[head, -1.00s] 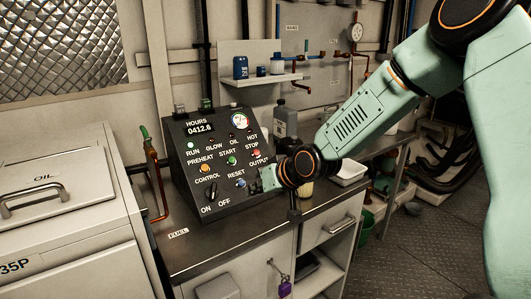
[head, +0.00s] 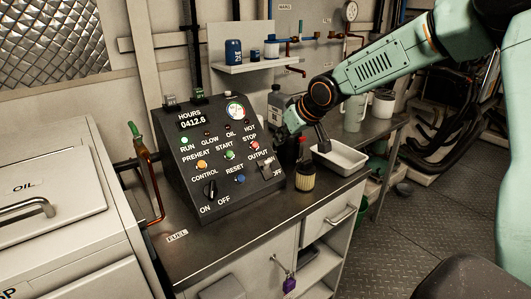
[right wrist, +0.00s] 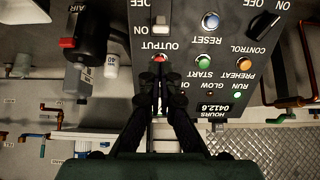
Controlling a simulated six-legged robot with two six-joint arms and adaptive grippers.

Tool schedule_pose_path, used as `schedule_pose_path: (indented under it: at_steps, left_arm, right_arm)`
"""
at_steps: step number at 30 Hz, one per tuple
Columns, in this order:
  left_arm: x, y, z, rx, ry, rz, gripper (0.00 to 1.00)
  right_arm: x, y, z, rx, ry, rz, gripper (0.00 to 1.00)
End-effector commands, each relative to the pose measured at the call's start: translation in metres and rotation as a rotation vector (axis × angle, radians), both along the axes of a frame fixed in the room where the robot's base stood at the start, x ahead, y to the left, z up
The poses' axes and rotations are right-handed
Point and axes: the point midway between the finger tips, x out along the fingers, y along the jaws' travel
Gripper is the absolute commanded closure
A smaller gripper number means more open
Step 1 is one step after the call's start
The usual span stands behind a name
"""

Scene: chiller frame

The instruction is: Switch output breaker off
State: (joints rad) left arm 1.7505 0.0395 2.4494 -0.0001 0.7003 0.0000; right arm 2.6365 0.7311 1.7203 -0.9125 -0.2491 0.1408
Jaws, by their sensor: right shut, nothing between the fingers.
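The black sloped control panel (head: 222,190) stands on the bench. Its output breaker (head: 267,164) is at the right side, below the OUTPUT label, with OFF printed beneath. The breaker also shows in the right wrist view as a pale toggle (right wrist: 161,22) between ON and OFF labels; I cannot tell surely which way it lies. My right gripper (head: 293,120) is at the panel's upper right edge, apart from the breaker. In the right wrist view its fingertips (right wrist: 160,70) are together and empty, in front of the red STOP button (right wrist: 160,57). My left gripper is not in view.
A bottle with a yellowish body (head: 305,177) and a white tray (head: 340,155) stand right of the panel. A copper pipe with a green handle (head: 147,165) rises at the left. The front bench top (head: 250,225) is clear.

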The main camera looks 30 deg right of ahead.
Motion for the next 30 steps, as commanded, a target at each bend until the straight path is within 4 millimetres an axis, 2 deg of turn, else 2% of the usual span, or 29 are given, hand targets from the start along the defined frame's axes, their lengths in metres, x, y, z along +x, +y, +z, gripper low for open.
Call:
schedule_pose_path:
  at_steps: [13, 22, 30]
  left_arm:
    - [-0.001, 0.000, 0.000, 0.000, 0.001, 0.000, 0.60]
    - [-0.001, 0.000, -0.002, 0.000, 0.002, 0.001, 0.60]
    - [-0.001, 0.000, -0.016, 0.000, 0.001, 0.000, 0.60]
  right_arm:
    - [-0.001, 0.000, -0.004, 0.003, 0.008, -0.002, 1.00]
    - [0.016, 0.001, -0.023, 0.001, 0.008, -0.005, 1.00]
    - [0.030, 0.002, -0.039, 0.001, 0.007, -0.005, 1.00]
